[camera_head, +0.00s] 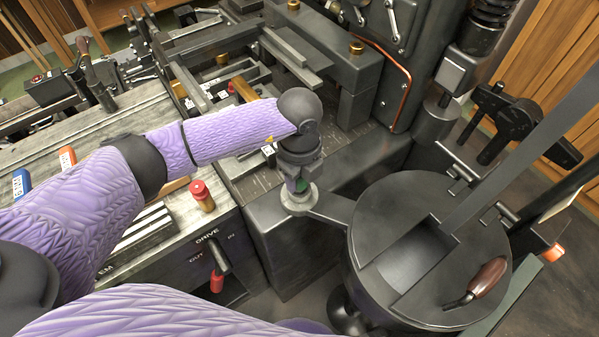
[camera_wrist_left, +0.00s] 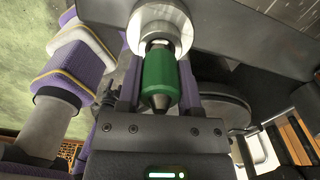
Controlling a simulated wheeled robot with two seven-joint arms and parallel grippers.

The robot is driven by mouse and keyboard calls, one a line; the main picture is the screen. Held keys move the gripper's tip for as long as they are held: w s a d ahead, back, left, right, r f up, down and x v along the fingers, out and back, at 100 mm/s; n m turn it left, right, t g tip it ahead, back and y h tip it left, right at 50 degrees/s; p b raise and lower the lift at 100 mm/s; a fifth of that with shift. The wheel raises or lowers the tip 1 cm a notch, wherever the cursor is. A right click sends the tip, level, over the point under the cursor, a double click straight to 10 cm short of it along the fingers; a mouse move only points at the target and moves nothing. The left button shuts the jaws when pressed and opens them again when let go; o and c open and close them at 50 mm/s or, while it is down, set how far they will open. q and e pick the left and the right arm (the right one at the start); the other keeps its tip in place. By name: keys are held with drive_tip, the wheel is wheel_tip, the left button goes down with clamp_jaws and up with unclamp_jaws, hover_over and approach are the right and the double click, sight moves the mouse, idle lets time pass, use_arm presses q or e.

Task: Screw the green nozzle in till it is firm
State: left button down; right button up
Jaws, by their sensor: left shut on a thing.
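The green nozzle (camera_wrist_left: 158,80) has a dark tapered tip and stands upright in line with a pale metal collar (camera_wrist_left: 160,28). How deep the thread sits is hidden. My right gripper is not in view.
The collar sits on an arm of the round dark pot (camera_head: 372,235), which has a wooden-handled ladle (camera_head: 484,280). A red-topped brass post (camera_head: 202,195) and the red-knobbed drive lever (camera_head: 217,280) stand left. Machine blocks (camera_head: 357,105) crowd behind.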

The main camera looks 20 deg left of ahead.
use_arm(q)
drive_tip(key=shift+f, duration=0.5)
drive_tip(key=shift+c, duration=0.9)
unclamp_jaws()
wheel_tip(320, 180, up, 10)
drive_tip(key=shift+p, duration=0.6)
